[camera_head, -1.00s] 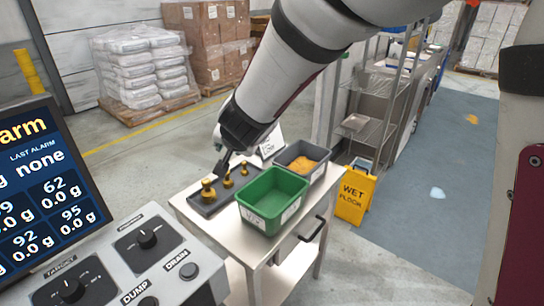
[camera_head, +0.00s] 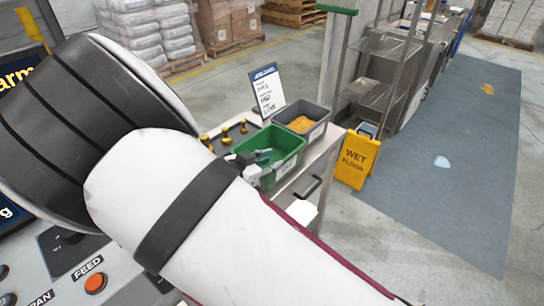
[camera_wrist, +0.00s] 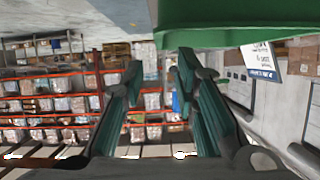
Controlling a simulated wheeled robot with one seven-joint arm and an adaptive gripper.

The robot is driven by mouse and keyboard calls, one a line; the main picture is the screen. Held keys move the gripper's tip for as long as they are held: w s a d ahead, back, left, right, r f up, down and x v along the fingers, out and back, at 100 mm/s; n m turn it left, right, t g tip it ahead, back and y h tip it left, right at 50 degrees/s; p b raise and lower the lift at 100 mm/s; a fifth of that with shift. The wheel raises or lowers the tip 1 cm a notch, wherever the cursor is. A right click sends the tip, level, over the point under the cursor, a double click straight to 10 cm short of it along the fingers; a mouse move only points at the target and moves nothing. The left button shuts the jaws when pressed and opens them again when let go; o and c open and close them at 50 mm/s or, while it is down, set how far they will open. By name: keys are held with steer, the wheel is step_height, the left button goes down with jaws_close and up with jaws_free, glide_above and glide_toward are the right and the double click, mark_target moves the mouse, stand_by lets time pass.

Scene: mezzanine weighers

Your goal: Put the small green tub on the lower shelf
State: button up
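The small green tub (camera_head: 284,165) stands on top of a metal cart, with a pale label on its front. My gripper (camera_head: 262,156) is at the tub's left side, its teal fingertips showing over the tub's opening. In the wrist view, the tub (camera_wrist: 240,38) fills the top edge, and my gripper's two fingers (camera_wrist: 160,70) are spread with nothing between them. I cannot tell whether they touch the tub.
A grey tub (camera_head: 318,113) of orange contents stands right behind the green one. A tray of brass weights (camera_head: 228,133) and an upright sign (camera_head: 267,92) are near. A yellow wet-floor sign (camera_head: 358,158) stands right of the cart; a control panel (camera_head: 65,275) is lower left.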

mark_target(289, 155)
steer(key=x, duration=0.5)
steer(key=shift+w+f, duration=0.1)
steer(key=shift+w, duration=0.1)
steer(key=shift+f+x, duration=0.2)
steer(key=shift+x, duration=2.4)
steer(key=shift+c, duration=0.4)
jaws_close()
